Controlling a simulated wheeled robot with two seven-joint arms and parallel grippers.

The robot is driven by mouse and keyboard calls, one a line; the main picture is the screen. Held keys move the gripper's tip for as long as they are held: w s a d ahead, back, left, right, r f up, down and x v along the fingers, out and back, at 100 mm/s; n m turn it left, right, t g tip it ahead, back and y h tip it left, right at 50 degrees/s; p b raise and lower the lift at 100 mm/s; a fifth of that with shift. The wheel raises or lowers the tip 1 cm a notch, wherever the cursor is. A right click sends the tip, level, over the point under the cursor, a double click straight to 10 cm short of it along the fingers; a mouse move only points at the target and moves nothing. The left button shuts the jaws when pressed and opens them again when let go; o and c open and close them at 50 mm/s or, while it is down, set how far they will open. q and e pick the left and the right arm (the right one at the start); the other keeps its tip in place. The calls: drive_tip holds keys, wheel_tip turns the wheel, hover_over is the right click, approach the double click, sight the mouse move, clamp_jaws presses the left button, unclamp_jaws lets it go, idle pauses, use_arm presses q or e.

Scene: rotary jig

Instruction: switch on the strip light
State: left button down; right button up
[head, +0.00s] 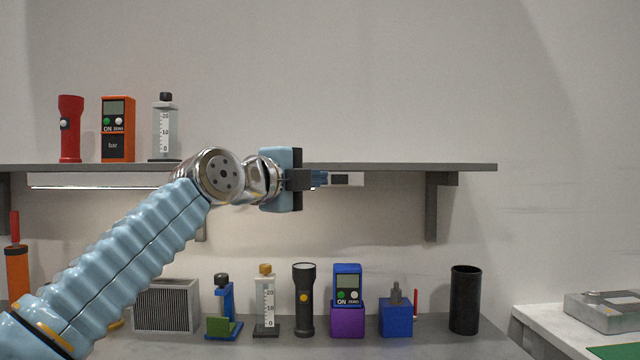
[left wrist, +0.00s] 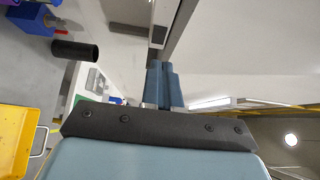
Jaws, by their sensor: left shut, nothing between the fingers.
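The strip light (head: 100,182) is a long pale bar under the shelf. Its lower edge looks bright white, and the wall just below is pale. At its right end is a white housing with a dark switch (head: 340,180). My left gripper (head: 320,179) is shut and empty, its blue fingertips just left of the switch and in front of the housing. I cannot tell whether they touch it. The shut fingers (left wrist: 164,83) also show in the left wrist view, with the white housing (left wrist: 162,30) beyond their tips. My arm hides the bar's middle. My right gripper is out of view.
The shelf (head: 400,167) runs just above the gripper, with a bracket (head: 432,205) to the right. A red flashlight (head: 70,128), an orange meter and a syringe-like bottle stand on it. Several items, including a black cup (head: 465,300), line the bench below. Between bench and shelf is open space.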

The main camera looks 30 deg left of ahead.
use_arm(q)
drive_tip(key=s+a+b, duration=0.1)
drive_tip(key=s+a, duration=0.1)
drive_tip(key=s, duration=0.5)
drive_tip(key=shift+a+f, duration=0.25)
drive_tip(key=shift+a, duration=0.15)
